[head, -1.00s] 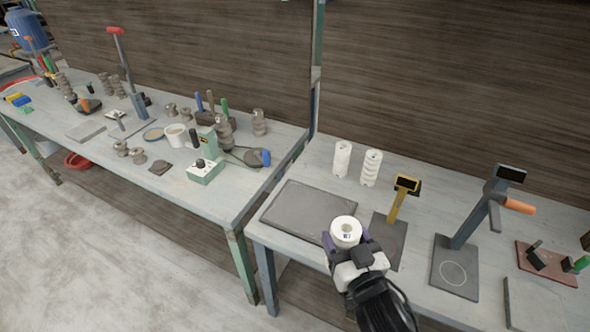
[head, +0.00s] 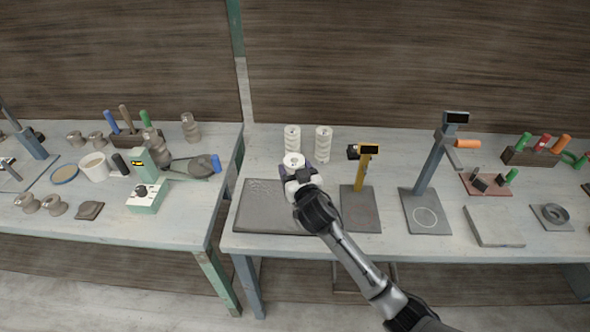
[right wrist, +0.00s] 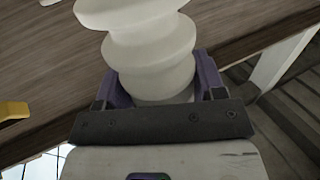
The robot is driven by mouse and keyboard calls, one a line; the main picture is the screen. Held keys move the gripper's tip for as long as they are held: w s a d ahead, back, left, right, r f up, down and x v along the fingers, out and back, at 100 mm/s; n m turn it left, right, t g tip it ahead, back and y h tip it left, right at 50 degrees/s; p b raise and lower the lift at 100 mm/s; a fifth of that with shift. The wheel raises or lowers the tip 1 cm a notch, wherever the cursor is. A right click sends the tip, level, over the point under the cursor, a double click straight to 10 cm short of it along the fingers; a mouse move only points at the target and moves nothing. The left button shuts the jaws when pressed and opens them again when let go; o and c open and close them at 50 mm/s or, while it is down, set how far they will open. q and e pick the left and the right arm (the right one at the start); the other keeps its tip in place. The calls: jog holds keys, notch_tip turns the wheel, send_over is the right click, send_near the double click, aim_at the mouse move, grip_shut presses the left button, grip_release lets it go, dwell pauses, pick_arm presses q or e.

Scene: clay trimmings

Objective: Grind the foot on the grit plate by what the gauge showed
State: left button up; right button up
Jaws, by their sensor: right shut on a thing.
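My right gripper (head: 298,174) is shut on a white ribbed insulator (head: 293,160), which fills the space between the purple fingers in the right wrist view (right wrist: 150,50). In the head view it is over or just behind the back right part of the dark grit plate (head: 262,208); my gripper and arm cover that plate's right side. I cannot tell whether the insulator's foot touches the plate. The yellow gauge (head: 366,168) stands right of the plate on a dark base; its display is too small to read. My left gripper is out of view.
Two more white insulators (head: 292,138) (head: 323,141) stand close behind the held one. Right of the yellow gauge is a blue-grey stand (head: 432,165) with an orange handle. A flat grey slab (head: 493,226) lies further right. The left table (head: 170,228) holds several clay pieces and tools.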

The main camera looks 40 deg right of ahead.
jog(key=shift+w+d+f, duration=0.25)
jog(key=shift+d+f, duration=0.05)
notch_tip(320, 180, down, 4)
jog(key=b, duration=0.3)
jog(key=shift+r+b, duration=0.2)
jog(key=shift+b, duration=0.15)
jog(key=shift+f+b, duration=0.45)
jog(key=shift+f, duration=0.1)
jog(key=shift+a, duration=0.15)
